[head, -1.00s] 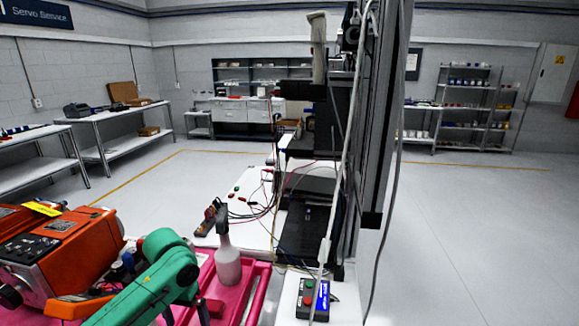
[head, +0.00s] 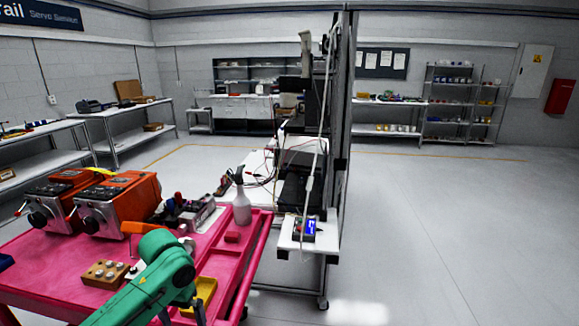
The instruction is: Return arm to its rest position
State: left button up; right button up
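My green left arm (head: 165,270) comes in at the bottom left, bent, with its rounded joint above the pink cart (head: 228,262). My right arm and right gripper are not in view. I cannot tell whether the arm touches anything on the cart.
Orange machines (head: 118,200), a wooden block with knobs (head: 104,274), a yellow bin (head: 203,295) and a spray bottle (head: 241,205) are on the cart. A tall frame stands beyond, with a small control box (head: 305,229) on its shelf. Floor at right is clear.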

pick_arm(q)
jog(key=w+f+n+t+h, duration=0.1)
jog(key=w+f+n, duration=0.15)
jog(key=f, duration=1.15)
jog(key=s+a+f+t, duration=0.15)
jog(key=s+f, duration=0.25)
jog(key=f, duration=0.5)
jog(key=s+a+f, duration=0.3)
jog(key=s+f, duration=0.2)
jog(key=f, duration=0.4)
jog(key=s+f+m, duration=0.1)
jog(key=s+f, duration=0.3)
jog(key=s, duration=0.6)
jog(key=s+d+f+m+g, duration=0.1)
jog(key=s+f, duration=0.4)
jog(key=s, duration=0.5)
jog(key=s+d+f+m+y, duration=0.1)
jog(key=s+f, duration=0.4)
jog(key=s, duration=0.5)
jog(key=shift+d, duration=0.2)
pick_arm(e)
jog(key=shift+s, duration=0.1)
